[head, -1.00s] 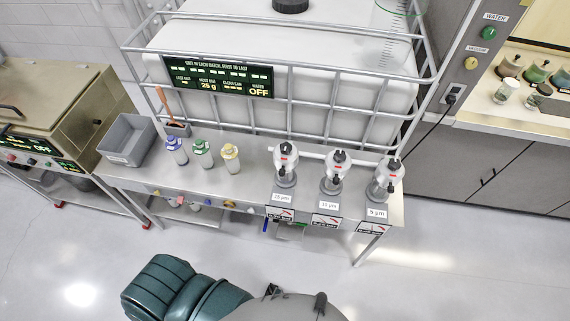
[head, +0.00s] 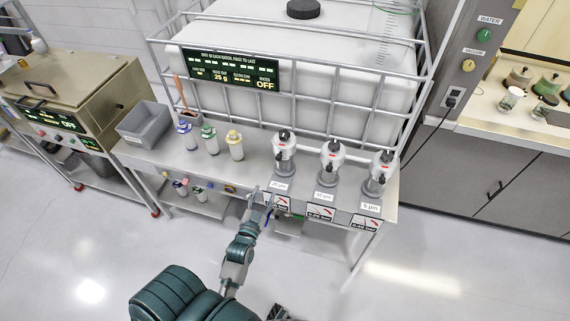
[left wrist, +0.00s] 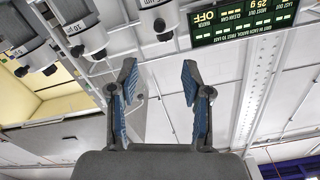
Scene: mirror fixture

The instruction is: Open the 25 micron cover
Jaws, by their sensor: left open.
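The 25 µm filter housing (head: 284,158) stands at the left of three white and grey housings on the steel bench, its black-topped cover on. It also shows, upside down, at the top of the left wrist view (left wrist: 158,22). My left gripper (head: 261,197) is at the bench's front edge, in front of and below the 25 µm label (head: 279,185). In the left wrist view its two blue-padded fingers (left wrist: 158,82) are spread with nothing between them. It does not touch the housing. My right gripper is not in view.
The 10 µm housing (head: 331,163) and 5 µm housing (head: 377,174) stand to the right. Several capped bottles (head: 209,140) and a grey bin (head: 144,124) are to the left. A caged white tank (head: 330,70) is behind. Gauges (head: 321,213) hang along the front edge.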

